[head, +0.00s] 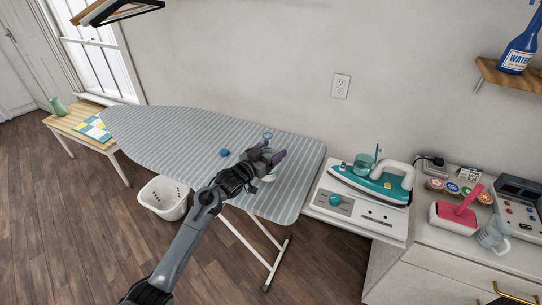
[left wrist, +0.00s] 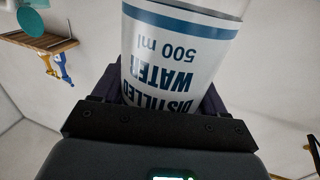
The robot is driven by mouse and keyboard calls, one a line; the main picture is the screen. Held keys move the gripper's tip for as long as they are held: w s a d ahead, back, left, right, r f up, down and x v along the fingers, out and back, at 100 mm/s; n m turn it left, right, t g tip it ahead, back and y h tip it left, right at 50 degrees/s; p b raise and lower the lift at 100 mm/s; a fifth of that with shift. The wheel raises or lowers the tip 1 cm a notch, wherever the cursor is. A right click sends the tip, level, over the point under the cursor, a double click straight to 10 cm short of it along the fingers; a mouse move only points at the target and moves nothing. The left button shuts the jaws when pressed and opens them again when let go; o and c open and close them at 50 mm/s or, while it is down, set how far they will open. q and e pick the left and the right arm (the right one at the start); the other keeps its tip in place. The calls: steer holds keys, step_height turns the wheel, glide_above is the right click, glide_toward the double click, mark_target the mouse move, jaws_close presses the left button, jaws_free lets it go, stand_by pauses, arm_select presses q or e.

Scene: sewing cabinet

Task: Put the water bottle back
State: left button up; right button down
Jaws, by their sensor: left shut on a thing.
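The water bottle (left wrist: 180,60) is pale, with a blue-lettered label reading "Distilled water 500 ml"; it fills the upper middle of the left wrist view. My left gripper (head: 267,156) is shut on it, above the right half of the ironing board. In the head view the gripper hides most of the bottle. A blue bottle (head: 518,52) with a "Water" label stands on a wooden wall shelf (head: 507,77) at the far right. My right gripper is not in view.
The striped ironing board (head: 170,135) carries a small blue object (head: 224,153). A teal iron (head: 370,183) sits on the white stand to its right. The cabinet (head: 430,262) holds a pink-handled item (head: 457,215) and several small things. A white basket (head: 164,197) is on the floor.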

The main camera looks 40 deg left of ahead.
arm_select(q)
steer(key=shift+f, duration=0.8)
steer(key=shift+f, duration=0.2)
steer(key=o, duration=1.3)
steer(key=shift+r, duration=0.15)
steer(key=shift+s, duration=0.45)
steer(key=s+p, duration=0.1)
steer(key=s, duration=0.9)
steer(key=s+d+f+g+y, duration=0.2)
steer(key=s+d+f+g, duration=0.5)
steer(key=s+d+f, duration=0.4)
steer(key=s+d+g, duration=0.2)
steer(key=s+d, duration=0.1)
steer(key=s, duration=0.3)
steer(key=s+d+f+m+g, duration=0.1)
steer(key=s+d+g, duration=0.2)
steer(key=s, duration=0.4)
steer(key=s+d+f+g+h, duration=0.1)
steer(key=s+d+g, duration=0.1)
steer(key=s, duration=0.4)
steer(key=shift+s+d, duration=0.3)
steer(key=shift+d, duration=0.15)
